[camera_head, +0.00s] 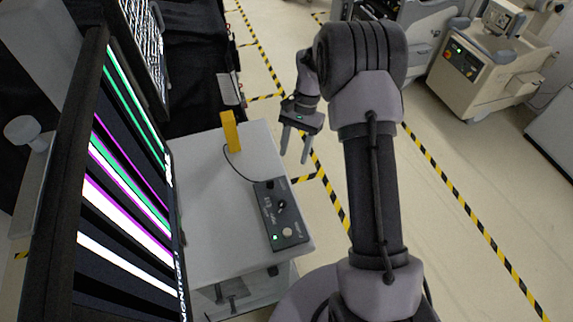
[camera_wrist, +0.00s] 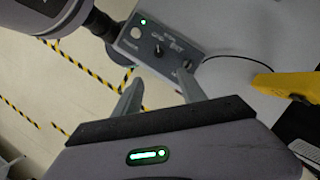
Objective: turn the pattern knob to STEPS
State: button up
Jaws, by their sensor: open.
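A dark control box (camera_head: 268,228) lies on the pale top of a cart. It carries a small dark knob (camera_head: 281,206), a pale round button and a lit green lamp. The printed labels are too small to read, so I cannot tell which setting the knob points to. In the wrist view the box (camera_wrist: 173,62) is beyond my fingers, with the knob (camera_wrist: 158,50) near its middle. My gripper (camera_head: 294,158) is open and empty, apart from the box and beyond its far end in the head view. Its two fingers also show in the wrist view (camera_wrist: 160,88).
A monitor (camera_head: 130,200) with slanted coloured stripes stands along the left. A yellow block (camera_head: 230,132) stands at the cart top's (camera_head: 205,195) far edge, with a black cable beside it. A beige machine (camera_head: 470,65) stands far right. Open floor lies right of the cart.

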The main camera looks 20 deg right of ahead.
aim_at(283, 203)
jog(key=x, duration=1.7)
jog(key=shift+s+a+b, duration=0.25)
jog(key=shift+s+b, duration=0.1)
jog(key=shift+r, duration=0.1)
grip_shut()
